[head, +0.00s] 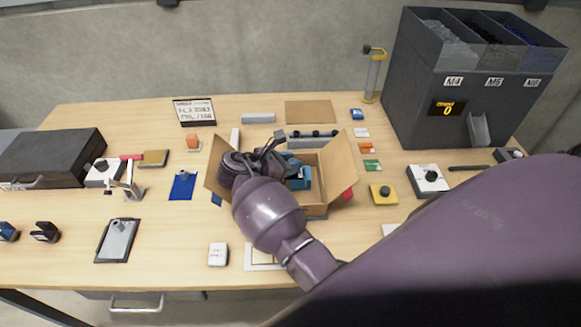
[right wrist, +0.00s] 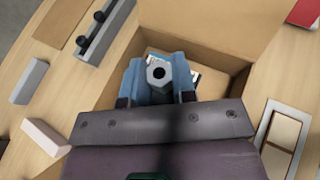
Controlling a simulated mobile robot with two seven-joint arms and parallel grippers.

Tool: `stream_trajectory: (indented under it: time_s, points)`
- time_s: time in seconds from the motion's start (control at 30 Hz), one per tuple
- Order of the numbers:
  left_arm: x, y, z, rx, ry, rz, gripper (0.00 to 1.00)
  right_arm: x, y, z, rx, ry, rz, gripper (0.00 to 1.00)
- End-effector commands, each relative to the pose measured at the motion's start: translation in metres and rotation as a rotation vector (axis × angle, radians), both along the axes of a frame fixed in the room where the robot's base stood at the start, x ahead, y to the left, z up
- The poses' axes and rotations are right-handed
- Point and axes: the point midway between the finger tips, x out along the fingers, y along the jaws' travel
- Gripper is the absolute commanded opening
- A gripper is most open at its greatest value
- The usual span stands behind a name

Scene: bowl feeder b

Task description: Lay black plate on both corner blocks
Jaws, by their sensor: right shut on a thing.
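My right gripper (right wrist: 158,85) is over the open cardboard box (right wrist: 215,57), pointing down into it. Its blue fingers are shut on a grey piece (right wrist: 158,70) with a dark round hole in its end. In the head view my purple arm and wrist cover much of the box (head: 341,165), and blue parts show inside it. I cannot single out the black plate or the corner blocks for certain. A dark flat plate (head: 101,256) lies at the front left with a grey piece on it. My left gripper is not in view.
A black case (head: 50,160) stands at the left. A dark three-bin feeder (head: 415,100) stands at the back right. A grey rail with black knobs (right wrist: 85,50) lies beside the box. The box flaps stick out. Bare table shows at the front left.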

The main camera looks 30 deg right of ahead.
Motion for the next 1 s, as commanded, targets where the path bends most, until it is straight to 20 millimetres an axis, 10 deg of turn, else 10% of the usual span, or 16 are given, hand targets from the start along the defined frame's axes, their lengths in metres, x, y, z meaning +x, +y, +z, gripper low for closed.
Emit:
stream_trajectory:
  time_s: [0.97, 1.0]
  points:
    - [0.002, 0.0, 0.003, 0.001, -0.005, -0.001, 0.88, 0.0, 0.0, -0.028, 0.001, -0.001, 0.0, 0.0]
    - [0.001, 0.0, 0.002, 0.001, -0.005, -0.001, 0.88, 0.0, 0.0, -0.028, 0.001, -0.001, 0.0, 0.27]
